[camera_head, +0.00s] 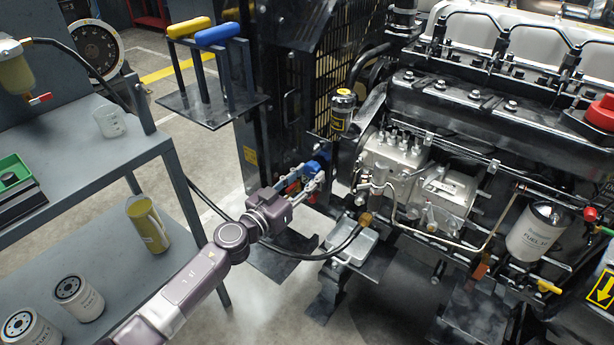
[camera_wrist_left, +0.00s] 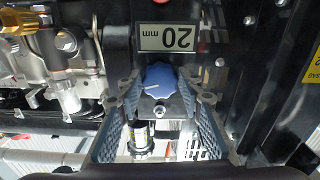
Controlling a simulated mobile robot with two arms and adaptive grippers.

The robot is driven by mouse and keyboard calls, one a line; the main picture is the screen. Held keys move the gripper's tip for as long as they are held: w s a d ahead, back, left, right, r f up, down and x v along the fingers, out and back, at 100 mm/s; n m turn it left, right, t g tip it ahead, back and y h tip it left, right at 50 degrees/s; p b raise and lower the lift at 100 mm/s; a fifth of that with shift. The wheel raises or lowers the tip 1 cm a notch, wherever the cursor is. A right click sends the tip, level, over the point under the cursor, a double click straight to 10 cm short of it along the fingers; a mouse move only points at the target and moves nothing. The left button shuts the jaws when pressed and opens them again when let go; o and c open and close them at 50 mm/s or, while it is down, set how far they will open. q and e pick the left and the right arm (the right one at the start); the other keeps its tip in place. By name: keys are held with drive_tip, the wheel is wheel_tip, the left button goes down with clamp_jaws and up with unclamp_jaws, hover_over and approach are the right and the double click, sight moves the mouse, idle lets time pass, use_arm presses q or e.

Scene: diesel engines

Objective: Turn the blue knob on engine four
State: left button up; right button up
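The blue knob (camera_wrist_left: 158,80) is on a dark panel at the centre of the left wrist view, with a white pointer line on its face. Above it in that view is an upside-down "20 mm" plate (camera_wrist_left: 166,38). In the head view a bit of the blue knob (camera_head: 321,158) shows beside the engine (camera_head: 470,110), partly hidden. My left gripper (camera_head: 309,177) points at it; in the wrist view its two fingers (camera_wrist_left: 160,97) stand on either side of the knob with small gaps, apparently not touching it. My right gripper is in neither view.
A stand with yellow and blue handles (camera_head: 216,34) is behind my left arm. A black hose (camera_head: 300,256) runs beneath the gripper to the engine.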

use_arm(q)
drive_tip(key=c, duration=0.4)
